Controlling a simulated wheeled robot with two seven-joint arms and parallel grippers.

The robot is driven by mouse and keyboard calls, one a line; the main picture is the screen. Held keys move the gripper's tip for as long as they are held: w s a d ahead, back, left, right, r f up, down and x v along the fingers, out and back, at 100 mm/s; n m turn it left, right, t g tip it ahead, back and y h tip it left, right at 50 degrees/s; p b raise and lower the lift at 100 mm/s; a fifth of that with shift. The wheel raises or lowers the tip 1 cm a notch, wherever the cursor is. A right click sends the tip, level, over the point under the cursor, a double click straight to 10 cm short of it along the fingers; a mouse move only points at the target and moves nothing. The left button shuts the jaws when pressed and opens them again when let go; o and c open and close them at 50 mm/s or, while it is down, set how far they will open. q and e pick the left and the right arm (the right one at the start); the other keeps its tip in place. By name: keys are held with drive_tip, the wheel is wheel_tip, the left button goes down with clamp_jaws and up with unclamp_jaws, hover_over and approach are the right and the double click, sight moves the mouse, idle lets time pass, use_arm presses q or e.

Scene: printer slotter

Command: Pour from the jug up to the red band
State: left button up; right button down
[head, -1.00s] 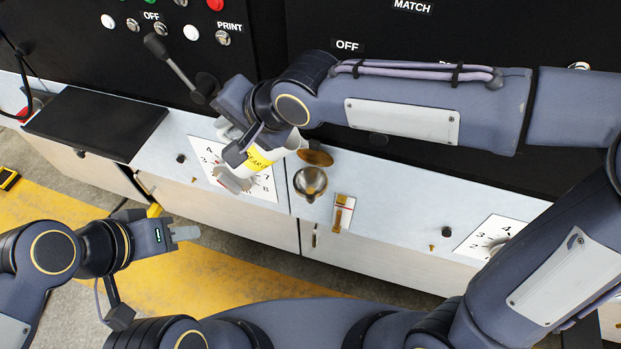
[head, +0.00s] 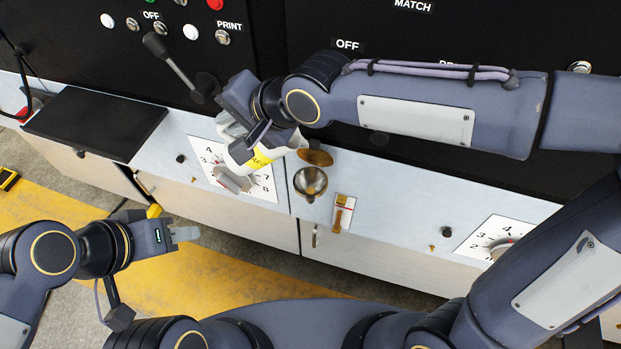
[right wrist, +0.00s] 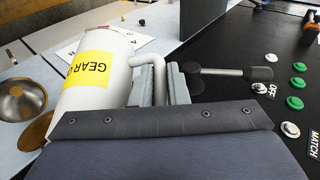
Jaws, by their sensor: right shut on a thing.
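A white jug (head: 284,139) with a yellow label is in my right gripper (head: 240,128), above the counter and left of the funnel. In the right wrist view the jug (right wrist: 112,96) is tilted, and the gripper's fingers (right wrist: 172,84) are shut on its handle (right wrist: 149,62). The label reads "GEAR O", the rest hidden. A metal funnel (head: 310,183) is set in the counter, with a round brown lid (head: 318,158) behind it. A small gauge (head: 342,213) with a red mark and amber strip is right of the funnel. My left gripper (head: 186,234) is away from the counter, low left; its jaw gap is unclear.
A numbered dial (head: 234,180) lies left of the funnel, another (head: 495,240) at the right. A lever (head: 176,62) and buttons stand on the black panel behind. A black plate (head: 95,123) lies on the left counter.

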drive_tip(key=shift+d+r+y, duration=0.35)
drive_tip(key=shift+r+y, duration=0.15)
drive_tip(key=shift+r, duration=0.15)
idle(1.7)
